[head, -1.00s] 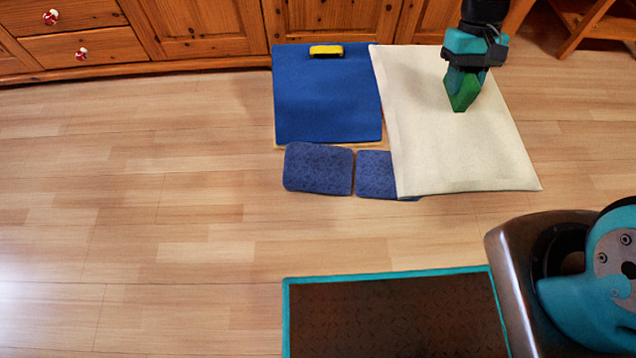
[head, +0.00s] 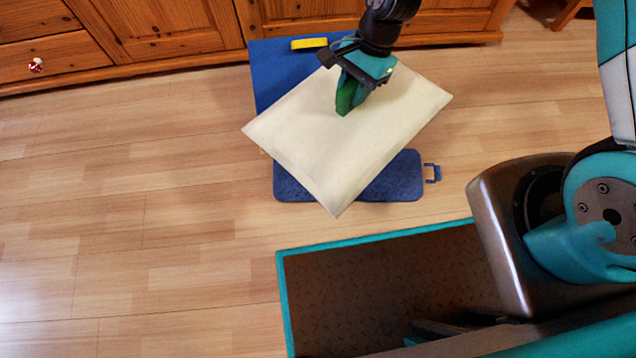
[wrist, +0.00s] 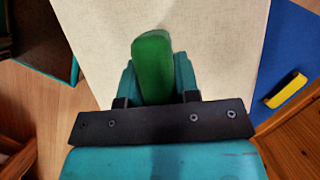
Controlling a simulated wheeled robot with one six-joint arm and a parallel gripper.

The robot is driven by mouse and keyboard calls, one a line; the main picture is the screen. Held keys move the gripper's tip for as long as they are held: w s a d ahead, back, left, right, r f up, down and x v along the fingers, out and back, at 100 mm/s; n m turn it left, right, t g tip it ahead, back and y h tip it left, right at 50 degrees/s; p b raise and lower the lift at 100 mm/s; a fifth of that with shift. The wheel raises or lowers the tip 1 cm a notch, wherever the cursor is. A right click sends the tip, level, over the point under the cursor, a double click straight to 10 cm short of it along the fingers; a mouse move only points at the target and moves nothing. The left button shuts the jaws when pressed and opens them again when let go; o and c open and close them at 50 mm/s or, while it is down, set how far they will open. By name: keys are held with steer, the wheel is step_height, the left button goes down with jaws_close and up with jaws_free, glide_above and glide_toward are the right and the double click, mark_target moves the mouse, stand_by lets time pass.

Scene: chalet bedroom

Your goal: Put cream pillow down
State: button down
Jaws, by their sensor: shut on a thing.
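The cream pillow (head: 325,145) is a flat, pale rectangle turned diagonally in the head view. It covers part of a blue mat and part of a dark blue pad. My gripper (head: 345,98) is over the pillow's upper part and shut on it.
A blue mat (head: 270,65) with a yellow block (head: 309,44) lies by the wooden cabinet (head: 160,35). A dark blue pad (head: 400,178) with a small blue loop (head: 432,173) shows below the pillow. My teal-edged base is in front. The wooden floor (head: 130,190) at left is clear.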

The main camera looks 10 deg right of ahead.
mark_target(311, 133)
steer(key=s+a+m+t, duration=0.1)
steer(key=s+a+m, duration=0.1)
steer(key=s+a+f+m+t, duration=0.1)
steer(key=a+m, duration=0.2)
steer(key=s+a+f+m+y, duration=0.1)
steer(key=s+a+m, duration=0.1)
steer(key=a, duration=0.1)
steer(key=shift+s+t, duration=0.3)
steer(key=shift+t, duration=0.1)
step_height(311, 133, down, 20)
steer(key=b, duration=1)
steer(key=shift+a+m+b, duration=0.15)
steer(key=shift+m+b, duration=0.2)
steer(key=shift+m, duration=0.05)
